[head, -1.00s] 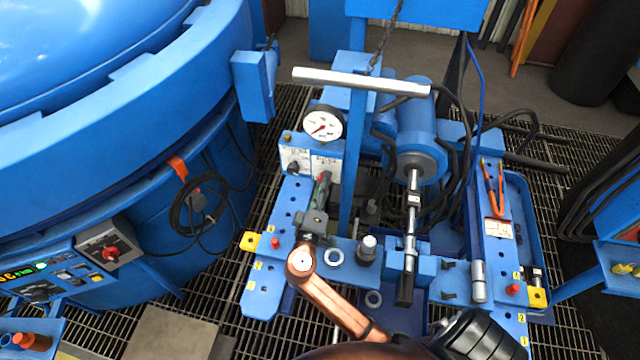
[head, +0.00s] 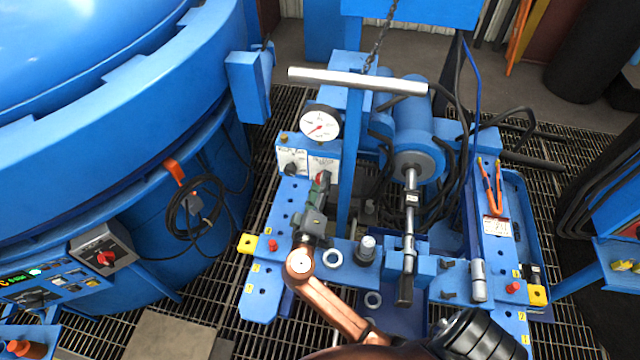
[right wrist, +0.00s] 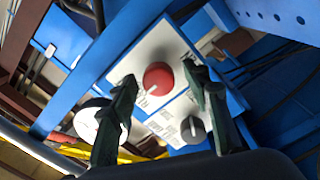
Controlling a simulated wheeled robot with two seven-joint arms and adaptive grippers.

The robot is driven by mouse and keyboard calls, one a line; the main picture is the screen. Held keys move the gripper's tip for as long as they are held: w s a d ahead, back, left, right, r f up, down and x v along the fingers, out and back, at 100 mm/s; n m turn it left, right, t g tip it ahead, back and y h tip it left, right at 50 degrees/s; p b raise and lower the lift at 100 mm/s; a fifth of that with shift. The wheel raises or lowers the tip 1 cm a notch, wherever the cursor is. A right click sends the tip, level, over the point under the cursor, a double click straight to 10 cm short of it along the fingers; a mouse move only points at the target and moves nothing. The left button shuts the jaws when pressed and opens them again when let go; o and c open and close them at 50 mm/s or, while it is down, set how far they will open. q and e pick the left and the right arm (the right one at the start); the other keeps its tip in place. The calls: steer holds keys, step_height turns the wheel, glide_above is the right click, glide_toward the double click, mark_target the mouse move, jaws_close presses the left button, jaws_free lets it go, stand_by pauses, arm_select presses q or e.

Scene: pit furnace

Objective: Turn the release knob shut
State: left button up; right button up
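A white panel (head: 296,160) below the pressure gauge carries a red round knob (head: 321,177) and a black knob (head: 291,168). The right wrist view shows the red knob (right wrist: 158,77) and the black knob (right wrist: 193,130) larger; the label print is too blurred to tell which one is the release knob. My right gripper (head: 319,192) is at the panel. In the right wrist view its two dark fingers (right wrist: 160,78) are apart, one on each side of the red knob, with gaps visible. Whether the fingertips reach its depth is unclear. My left gripper is not in view.
The gauge (head: 319,124) stands just above the panel. A blue post (head: 350,150) rises close to its right, under a silver crossbar (head: 357,82). A blue cylinder (head: 412,130) with a rod is farther right. The big blue furnace (head: 120,140) fills the left.

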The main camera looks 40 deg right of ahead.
steer(key=shift+r, duration=0.1)
step_height(320, 180, up, 10)
steer(key=shift+r, duration=0.1)
stand_by(0.5)
stand_by(0.4)
